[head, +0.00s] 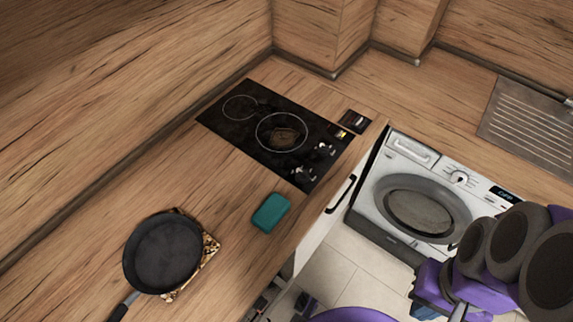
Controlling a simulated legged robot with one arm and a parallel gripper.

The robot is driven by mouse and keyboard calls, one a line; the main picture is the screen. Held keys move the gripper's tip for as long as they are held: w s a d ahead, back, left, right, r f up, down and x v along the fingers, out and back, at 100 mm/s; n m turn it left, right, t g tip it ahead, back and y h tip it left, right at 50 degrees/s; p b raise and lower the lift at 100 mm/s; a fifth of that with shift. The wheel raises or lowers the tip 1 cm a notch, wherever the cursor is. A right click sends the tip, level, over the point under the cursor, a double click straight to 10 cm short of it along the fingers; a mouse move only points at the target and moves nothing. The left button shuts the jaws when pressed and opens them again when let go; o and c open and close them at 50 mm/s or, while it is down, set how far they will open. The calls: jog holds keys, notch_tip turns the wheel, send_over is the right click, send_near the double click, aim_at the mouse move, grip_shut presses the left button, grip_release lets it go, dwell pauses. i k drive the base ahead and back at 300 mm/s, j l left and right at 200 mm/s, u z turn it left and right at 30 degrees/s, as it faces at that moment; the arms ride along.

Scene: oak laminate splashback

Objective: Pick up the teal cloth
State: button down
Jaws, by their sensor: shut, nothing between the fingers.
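The teal cloth (271,212) is a small, folded-looking block lying flat on the wooden counter, between the hob and the pan, close to the counter's front edge. My gripper (437,297) is low at the right, at the end of my purple and grey arm. It is shut and empty, well apart from the cloth, over the floor side of the counter. Its fingertips are small and partly hidden by my own arm parts.
A black frying pan (163,252) sits on a patterned mat (211,250) left of the cloth. A black hob (231,121) with knobs lies behind it. A white washing machine (373,207) stands right, with a ribbed metal drainer (528,112) beyond. Bare counter surrounds the cloth.

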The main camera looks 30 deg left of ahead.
aim_at(270, 214)
jog(key=k+u, duration=0.1)
jog(key=k, duration=0.5)
jog(key=k+j+u, duration=0.1)
jog(key=k, duration=0.5)
jog(key=u, duration=0.4)
jog(key=i+l+u, duration=0.1)
jog(key=u, duration=0.25)
jog(key=l+u, duration=0.15)
jog(key=u, duration=0.25)
jog(key=i+l+u, duration=0.1)
jog(key=u, duration=0.25)
jog(key=l, duration=0.5)
jog(key=i+l, duration=0.15)
jog(key=l, duration=0.3)
